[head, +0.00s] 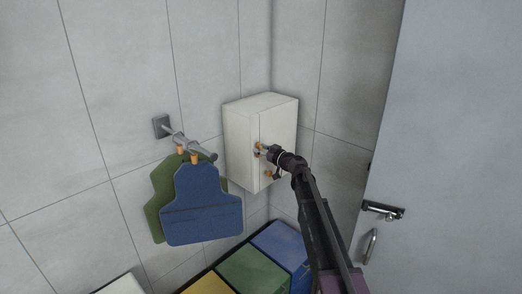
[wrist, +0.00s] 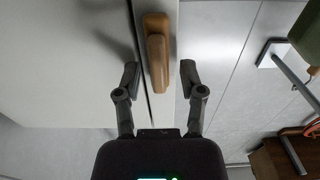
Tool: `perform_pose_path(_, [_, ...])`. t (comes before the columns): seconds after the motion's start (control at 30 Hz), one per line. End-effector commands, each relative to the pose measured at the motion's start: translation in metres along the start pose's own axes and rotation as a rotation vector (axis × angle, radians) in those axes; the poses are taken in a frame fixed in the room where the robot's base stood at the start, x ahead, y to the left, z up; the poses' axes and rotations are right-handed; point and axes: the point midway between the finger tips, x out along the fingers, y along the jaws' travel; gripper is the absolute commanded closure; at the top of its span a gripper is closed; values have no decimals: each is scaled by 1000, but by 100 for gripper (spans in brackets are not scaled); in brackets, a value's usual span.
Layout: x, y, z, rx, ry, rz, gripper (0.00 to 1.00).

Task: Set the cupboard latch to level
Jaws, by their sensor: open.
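The brown wooden latch (wrist: 157,50) is on the white cupboard (head: 242,140), beside the dark door seam. In the wrist view it is long and lies roughly parallel to that seam, so it stands along it, not across it. My gripper (wrist: 159,78) is open, with one finger on each side of the latch and a visible gap on both sides. In the head view my gripper (head: 264,151) is at the cupboard's front, hiding part of it. Small orange-brown parts show beside it; I cannot tell the latch's angle there.
A blue apron-shaped piece (head: 200,208) and a green one (head: 158,200) hang from a grey wall rail (head: 190,143) left of the cupboard. Green (head: 252,272), blue and yellow boxes stand below. A grey door (head: 440,120) with a handle is at right.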

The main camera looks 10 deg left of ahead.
Motion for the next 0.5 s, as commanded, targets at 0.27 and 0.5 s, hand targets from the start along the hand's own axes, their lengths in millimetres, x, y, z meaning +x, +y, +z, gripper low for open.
perform_pose_path(0.27, [0,0,0,0,0,0,100])
perform_pose_path(0.5, [0,0,0,8,0,-1,100])
